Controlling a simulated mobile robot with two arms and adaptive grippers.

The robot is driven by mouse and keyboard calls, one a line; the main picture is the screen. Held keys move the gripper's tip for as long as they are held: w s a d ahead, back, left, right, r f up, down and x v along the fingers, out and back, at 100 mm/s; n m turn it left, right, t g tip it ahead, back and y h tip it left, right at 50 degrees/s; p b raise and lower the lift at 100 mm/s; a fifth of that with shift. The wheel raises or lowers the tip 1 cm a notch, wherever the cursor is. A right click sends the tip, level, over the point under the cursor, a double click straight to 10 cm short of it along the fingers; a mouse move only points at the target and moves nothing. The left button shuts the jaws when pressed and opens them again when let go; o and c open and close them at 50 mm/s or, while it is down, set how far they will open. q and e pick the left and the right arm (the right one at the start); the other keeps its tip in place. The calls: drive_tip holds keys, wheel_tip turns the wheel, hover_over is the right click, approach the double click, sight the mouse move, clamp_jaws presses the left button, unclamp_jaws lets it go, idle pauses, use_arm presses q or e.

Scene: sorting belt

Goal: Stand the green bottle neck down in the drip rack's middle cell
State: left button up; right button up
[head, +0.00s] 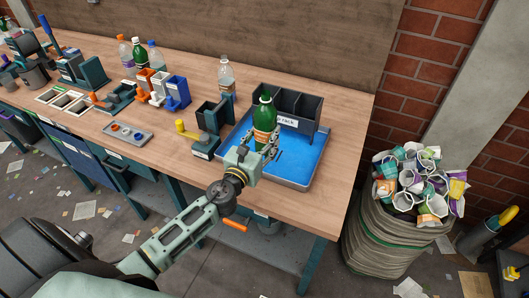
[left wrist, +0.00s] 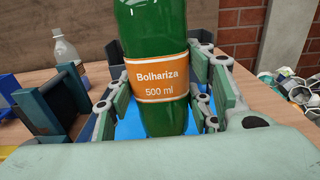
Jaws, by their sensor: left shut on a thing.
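The green bottle (head: 265,112) with an orange label is upright, neck and pale cap up, over the blue-bottomed tray. My left gripper (head: 266,147) is shut on its lower body. In the left wrist view the gripper's fingers (left wrist: 162,92) flank the bottle (left wrist: 150,35) at its orange label. Whether its base touches the tray is hidden. The dark drip rack (head: 311,128), with open cells and a white label, stands at the tray's back, just behind the bottle. The bottle hides part of the rack. My right gripper is in neither view.
The grey tray's rim (head: 293,187) surrounds a blue bottom. Left of it stand a dark holder (head: 226,113) and a yellow-handled device (head: 187,131). A clear bottle (head: 226,76) is behind. A sack of cups (head: 385,235) stands on the floor at right. Bare bench lies right of the tray.

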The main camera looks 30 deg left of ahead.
sight(263, 96)
use_arm(q)
drive_tip(key=shift+w+a+r, duration=0.1)
drive_tip(key=shift+w+a, duration=0.05)
drive_tip(key=shift+w, duration=0.1)
drive_tip(key=shift+w+d+r+n, duration=0.15)
drive_tip(key=shift+d+n, duration=0.25)
drive_tip(key=shift+n, duration=0.5)
drive_tip(key=d+r+n+p, duration=0.3)
drive_tip(key=d+r+n, duration=0.35)
drive_tip(key=n, duration=0.95)
drive_tip(key=a+r+n+p, duration=0.2)
drive_tip(key=n+p, duration=0.1)
drive_tip(key=n, duration=0.2)
drive_tip(key=a+r+n+p, duration=0.2)
drive_tip(key=n+p, duration=0.1)
drive_tip(key=n, duration=0.2)
drive_tip(key=a+r+n+p, duration=0.2)
drive_tip(key=r+n+p, duration=0.1)
drive_tip(key=n, duration=0.2)
drive_tip(key=shift+a+n+p, duration=0.15)
drive_tip(key=shift+n+p, duration=0.25)
drive_tip(key=shift+a+r+n, duration=0.1)
drive_tip(key=shift+a+n, duration=0.45)
drive_tip(key=shift+n, duration=0.65)
